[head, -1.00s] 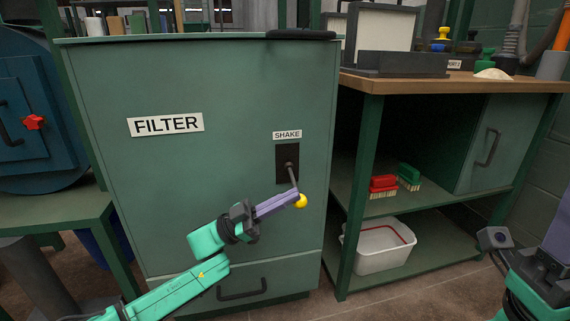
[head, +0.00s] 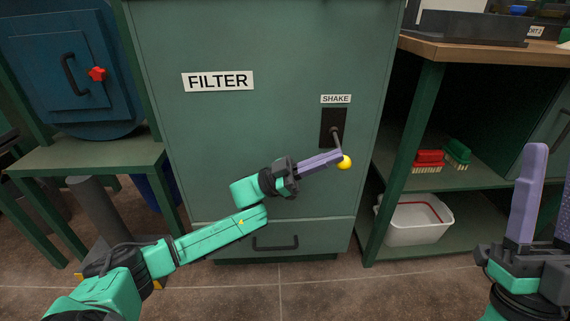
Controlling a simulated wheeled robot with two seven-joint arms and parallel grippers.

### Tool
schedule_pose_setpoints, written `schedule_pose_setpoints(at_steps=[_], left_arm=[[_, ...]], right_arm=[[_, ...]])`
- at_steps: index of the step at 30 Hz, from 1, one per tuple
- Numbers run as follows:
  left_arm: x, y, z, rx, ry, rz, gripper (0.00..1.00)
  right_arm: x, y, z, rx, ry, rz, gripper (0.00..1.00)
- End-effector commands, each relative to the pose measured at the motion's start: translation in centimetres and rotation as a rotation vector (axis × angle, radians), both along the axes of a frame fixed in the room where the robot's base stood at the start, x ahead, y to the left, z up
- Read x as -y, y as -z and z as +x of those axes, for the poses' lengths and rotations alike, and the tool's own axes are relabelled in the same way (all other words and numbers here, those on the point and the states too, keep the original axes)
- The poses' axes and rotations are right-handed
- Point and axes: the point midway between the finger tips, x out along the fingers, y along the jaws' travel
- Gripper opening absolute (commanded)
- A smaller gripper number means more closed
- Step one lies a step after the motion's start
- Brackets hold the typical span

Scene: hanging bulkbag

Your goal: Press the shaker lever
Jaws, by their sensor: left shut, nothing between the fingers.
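The shaker lever (head: 337,142) is a grey rod with a yellow ball knob (head: 345,162). It comes out of a dark slot plate under the SHAKE label (head: 336,99) on the green filter cabinet (head: 290,60). The rod slants down and outward. My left gripper (head: 339,156) is shut and empty, its purple fingers together and pointing right. Its tips overlap the lower rod just by the knob; whether they touch it I cannot tell. My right gripper (head: 545,205) stands at the right edge, fingers pointing up with a gap between them, away from the lever.
A drawer with a handle (head: 275,243) is below. To the right, a wooden-topped bench (head: 480,52) holds a red brush (head: 429,158), a green brush (head: 458,151) and a white bin (head: 415,222) on its shelves. A blue round-doored vessel (head: 60,80) stands left.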

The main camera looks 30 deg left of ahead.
Motion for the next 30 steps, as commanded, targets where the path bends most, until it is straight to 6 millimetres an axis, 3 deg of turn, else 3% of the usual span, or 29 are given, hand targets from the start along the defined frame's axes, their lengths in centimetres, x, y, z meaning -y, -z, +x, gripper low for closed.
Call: schedule_pose_setpoints(at_steps=[6,15,23,30], left_arm=[[0.1,-0.6,0.0,-0.003,-0.001,0.002,0.00],[0.3,-1.4,0.0,-0.001,-0.001,0.001,0.00],[0.4,-2.1,0.1,-0.001,0.000,0.002,0.00],[0.3,-2.5,0.0,-0.002,-0.002,0.002,0.00]], right_arm=[[-1.0,4.7,3.0,-0.185,-0.016,-0.036,0.50],[-2.2,11.5,5.5,-0.415,-0.041,-0.079,0.50],[-3.0,18.0,6.2,-0.614,-0.064,-0.115,0.50],[-3.7,24.3,5.8,-0.797,-0.089,-0.148,0.50]])
